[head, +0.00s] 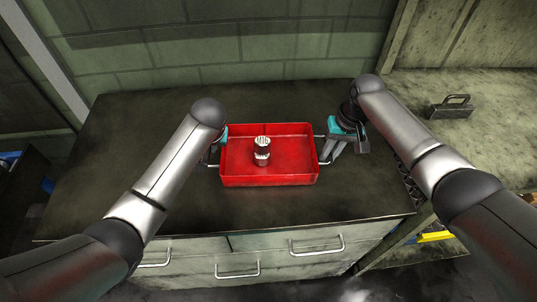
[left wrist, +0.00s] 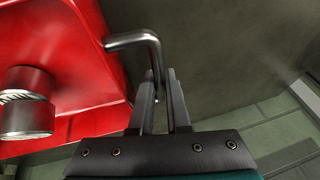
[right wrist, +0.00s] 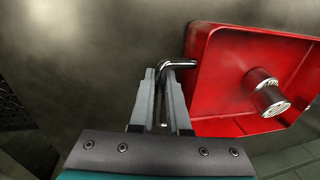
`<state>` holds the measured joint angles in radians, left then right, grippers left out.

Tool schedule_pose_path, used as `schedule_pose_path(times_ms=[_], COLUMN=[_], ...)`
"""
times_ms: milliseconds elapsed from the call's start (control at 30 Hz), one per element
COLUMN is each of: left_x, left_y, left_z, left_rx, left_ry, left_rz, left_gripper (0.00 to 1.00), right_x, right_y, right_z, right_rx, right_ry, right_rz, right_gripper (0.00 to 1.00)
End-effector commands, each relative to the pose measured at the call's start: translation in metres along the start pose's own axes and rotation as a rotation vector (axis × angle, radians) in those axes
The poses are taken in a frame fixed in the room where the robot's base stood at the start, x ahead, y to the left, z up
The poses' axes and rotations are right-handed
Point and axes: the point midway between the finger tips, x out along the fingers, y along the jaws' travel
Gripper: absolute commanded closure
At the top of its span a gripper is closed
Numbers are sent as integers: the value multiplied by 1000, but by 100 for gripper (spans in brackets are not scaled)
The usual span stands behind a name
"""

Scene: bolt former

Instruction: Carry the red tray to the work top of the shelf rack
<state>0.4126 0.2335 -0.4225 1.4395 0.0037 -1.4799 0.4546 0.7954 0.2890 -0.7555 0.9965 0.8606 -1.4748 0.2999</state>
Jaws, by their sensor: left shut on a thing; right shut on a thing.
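The red tray (head: 290,175) is on or just above the dark top of the drawer cabinet (head: 120,190); I cannot tell if it touches. A metal part with a ribbed top (head: 261,151) stands inside it. My left gripper (head: 212,158) is at the tray's left handle, and in the left wrist view its fingers (left wrist: 163,95) are shut on that bent metal handle (left wrist: 140,40). My right gripper (head: 328,148) is at the right handle; in the right wrist view its fingers (right wrist: 162,90) are shut on that handle (right wrist: 178,64). The left gripper is partly hidden by its arm.
A pale worn surface (head: 480,115) lies to the right, with a grey handled block (head: 451,107) on it. Cabinet drawers with bar handles (head: 318,247) face the front. A brick wall (head: 220,50) stands behind. Blue items (head: 10,156) show at far left and something yellow (head: 434,237) at lower right.

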Motion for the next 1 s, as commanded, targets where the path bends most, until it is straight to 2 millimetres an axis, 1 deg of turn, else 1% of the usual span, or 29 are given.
schedule_pose_path(times_ms=[433, 667, 867, 1000], left_x=[0, -3, -10, -19], left_y=[0, -1, -3, -5], left_z=[0, -2, -6, -9], left_rx=[0, -1, -1, -1], left_ry=[-1, 4, 4, 4], left_rz=[-1, -1, -1, -2], left_gripper=[100, 100, 100, 100], right_x=[-1, -4, -12, -22], right_y=[1, 0, -2, -3], right_z=[0, -2, -2, -2], right_rx=[1, 0, 0, 0], right_ry=[1, 5, 5, 5], right_rz=[2, 0, 0, 0], right_gripper=[100, 100, 100, 100])
